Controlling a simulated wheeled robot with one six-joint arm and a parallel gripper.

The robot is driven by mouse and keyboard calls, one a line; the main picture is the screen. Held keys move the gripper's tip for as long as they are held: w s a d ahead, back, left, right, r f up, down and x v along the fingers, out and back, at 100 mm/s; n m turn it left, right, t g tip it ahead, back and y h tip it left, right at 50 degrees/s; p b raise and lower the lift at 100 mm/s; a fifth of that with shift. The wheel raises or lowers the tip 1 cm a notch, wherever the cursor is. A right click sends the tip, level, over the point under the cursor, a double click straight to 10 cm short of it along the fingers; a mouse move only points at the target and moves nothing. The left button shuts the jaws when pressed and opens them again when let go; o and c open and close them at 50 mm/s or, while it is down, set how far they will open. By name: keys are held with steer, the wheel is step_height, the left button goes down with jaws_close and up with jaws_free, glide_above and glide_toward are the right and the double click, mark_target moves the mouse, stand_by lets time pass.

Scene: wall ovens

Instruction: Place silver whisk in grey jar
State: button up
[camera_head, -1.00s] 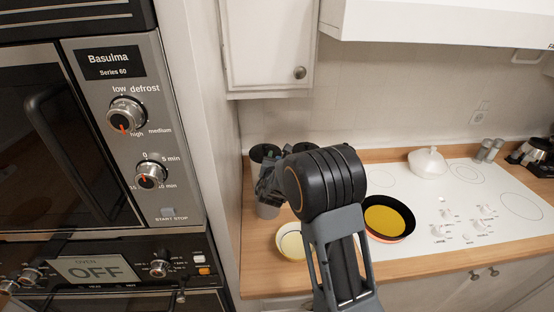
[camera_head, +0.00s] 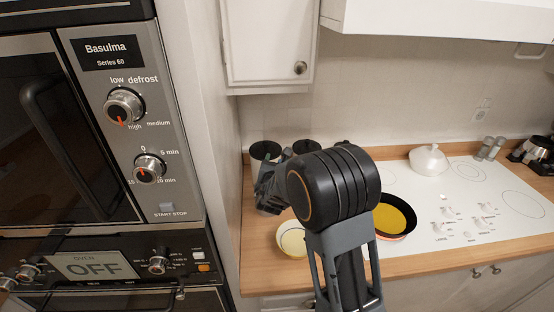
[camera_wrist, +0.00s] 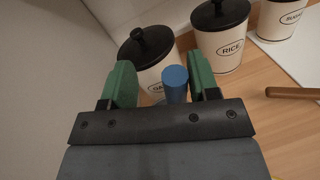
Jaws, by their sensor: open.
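In the wrist view my gripper (camera_wrist: 163,85) is open, its two green fingers on either side of a blue cylinder (camera_wrist: 175,85). I cannot tell whether the fingers touch it or what it belongs to. In the head view my gripper (camera_head: 268,190) is partly hidden by my own dark wrist joint. I cannot make out a silver whisk in either view. Behind the gripper stand a jar with a dark top (camera_head: 265,150) and another dark-topped one (camera_head: 305,147). Which, if any, is the grey jar is unclear.
White canisters with black lids, one marked RICE (camera_wrist: 222,45), stand beyond the fingers. A wooden handle (camera_wrist: 292,92) lies to the right. A pale yellow bowl (camera_head: 291,240) and a dark pan with orange contents (camera_head: 393,219) are on the counter. Tall ovens (camera_head: 125,180) stand at the left.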

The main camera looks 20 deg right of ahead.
steer(key=v, duration=0.6)
steer(key=shift+b, duration=0.45)
steer(key=shift+a+f, duration=0.1)
